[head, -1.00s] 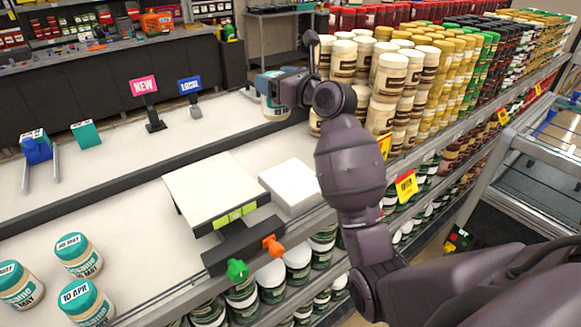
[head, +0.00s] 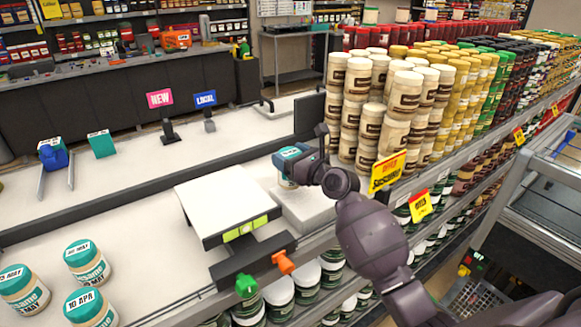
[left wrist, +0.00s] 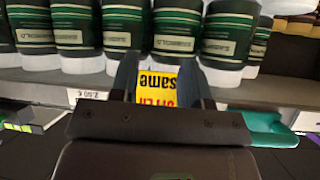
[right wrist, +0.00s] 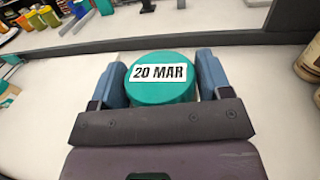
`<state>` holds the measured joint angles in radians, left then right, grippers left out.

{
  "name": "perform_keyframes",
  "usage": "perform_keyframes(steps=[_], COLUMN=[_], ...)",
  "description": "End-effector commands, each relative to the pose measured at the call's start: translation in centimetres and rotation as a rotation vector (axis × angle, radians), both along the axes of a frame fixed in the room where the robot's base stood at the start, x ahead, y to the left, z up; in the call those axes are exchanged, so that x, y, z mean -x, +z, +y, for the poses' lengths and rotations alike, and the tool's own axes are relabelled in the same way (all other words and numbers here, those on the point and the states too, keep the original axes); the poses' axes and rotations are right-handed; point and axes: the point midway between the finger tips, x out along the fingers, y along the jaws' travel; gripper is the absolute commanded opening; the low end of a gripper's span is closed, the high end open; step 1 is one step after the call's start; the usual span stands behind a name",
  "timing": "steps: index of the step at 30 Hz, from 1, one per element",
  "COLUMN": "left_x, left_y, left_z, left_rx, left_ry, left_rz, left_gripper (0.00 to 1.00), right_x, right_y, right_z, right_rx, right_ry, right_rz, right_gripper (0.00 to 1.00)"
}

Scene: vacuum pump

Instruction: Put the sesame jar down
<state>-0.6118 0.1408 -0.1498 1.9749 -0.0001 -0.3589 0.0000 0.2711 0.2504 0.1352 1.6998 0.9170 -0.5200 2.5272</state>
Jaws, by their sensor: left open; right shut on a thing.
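The sesame jar (head: 287,182) has a teal lid and is upright at the white block (head: 305,212), right of the scale-like white plate (head: 222,194). I cannot tell whether its base touches the block. My right gripper (head: 289,158) is shut around the lid. In the right wrist view the jar's lid (right wrist: 160,88), labelled 20 MAR, sits between the fingers of the right gripper (right wrist: 162,75). My left gripper (left wrist: 162,78) is open and empty, in front of a yellow price card (left wrist: 158,88) below green-labelled jars; it is not in the head view.
Several teal-lidded jars (head: 85,262) stand at the front left. Stacked cream-lidded jars (head: 404,95) rise close to the right, beside a dark upright panel (head: 309,117). Sign stands (head: 168,130) are at the back. The white counter between holds free room (head: 120,225).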

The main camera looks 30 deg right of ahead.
Motion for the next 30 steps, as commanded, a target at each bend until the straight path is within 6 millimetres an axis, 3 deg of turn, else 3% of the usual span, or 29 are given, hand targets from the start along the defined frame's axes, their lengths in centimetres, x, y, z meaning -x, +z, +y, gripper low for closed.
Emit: perform_keyframes(steps=[6,20,21,25,30], left_x=[-0.1,-0.3,-0.3,-0.3,-0.3], left_y=[-0.8,-0.7,-0.6,-0.6,-0.6], left_z=[0.0,0.0,0.0,0.0,0.0], left_rx=[-0.001,-0.001,-0.001,-0.001,-0.001], left_ry=[-0.001,-0.002,-0.002,-0.002,-0.002], left_rz=[0.0,-0.005,-0.005,-0.005,-0.005], left_gripper=[0.43,0.43,0.43,0.43,0.43], right_x=[0.0,0.0,0.0,0.0,0.0], right_y=[-2.7,-3.2,-3.2,-3.2,-3.2], right_z=[0.0,0.0,0.0,0.0,0.0], right_rx=[0.001,-0.002,-0.002,-0.001,-0.001], right_ry=[0.0,0.0,0.0,0.0,0.0], right_rz=[0.0,0.0,0.001,0.001,0.001], right_gripper=[0.38,0.38,0.77,0.97,0.97])
